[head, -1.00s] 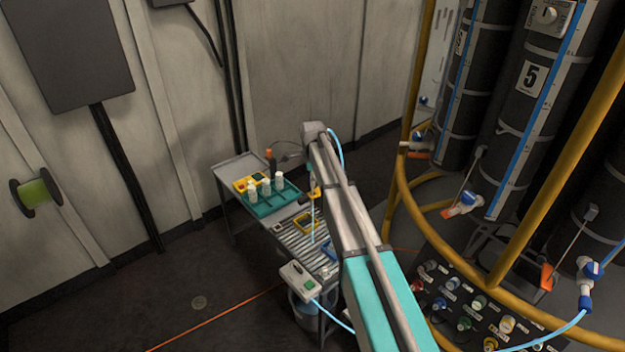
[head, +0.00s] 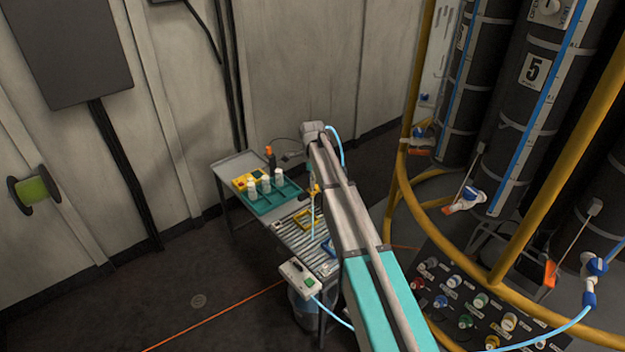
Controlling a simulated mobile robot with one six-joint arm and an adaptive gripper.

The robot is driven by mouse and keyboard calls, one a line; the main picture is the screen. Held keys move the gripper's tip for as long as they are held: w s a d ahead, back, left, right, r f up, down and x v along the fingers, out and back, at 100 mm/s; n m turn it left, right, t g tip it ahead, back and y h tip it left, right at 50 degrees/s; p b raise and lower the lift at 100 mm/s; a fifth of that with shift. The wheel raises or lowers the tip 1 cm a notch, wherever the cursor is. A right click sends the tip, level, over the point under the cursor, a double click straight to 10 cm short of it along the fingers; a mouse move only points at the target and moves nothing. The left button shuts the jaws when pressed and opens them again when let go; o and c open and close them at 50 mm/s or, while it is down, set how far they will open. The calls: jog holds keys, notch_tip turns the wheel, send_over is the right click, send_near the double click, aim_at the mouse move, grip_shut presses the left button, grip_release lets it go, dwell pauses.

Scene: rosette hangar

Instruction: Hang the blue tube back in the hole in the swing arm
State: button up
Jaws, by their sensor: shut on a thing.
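A light blue tube (head: 342,149) arches beside the far grey end of a long grey and teal arm, which I take to be mine. A thin light blue length (head: 313,222) hangs below a small yellow-orange piece (head: 314,190) just left of that arm. I cannot tell whether these lengths are one tube. My gripper cannot be made out; the far end of the arm hides that area. I cannot pick out the swing arm or its hole with certainty.
A grey bench (head: 232,167) below holds a teal tray (head: 285,199) with white bottles. A white switch box (head: 299,277) sits at its near end. Right stand black cylinders (head: 535,75), a yellow rail (head: 402,185) and a connector panel (head: 450,290). Open floor lies left.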

jog(key=shift+f+b, duration=1.3)
jog(key=shift+f, duration=0.2)
jog(key=o, duration=1)
jog(key=shift+o, duration=0.4)
jog(key=o, duration=0.3)
jog(key=shift+r+p, duration=2.85)
jog(key=shift+r, duration=0.15)
jog(key=shift+s, duration=0.1)
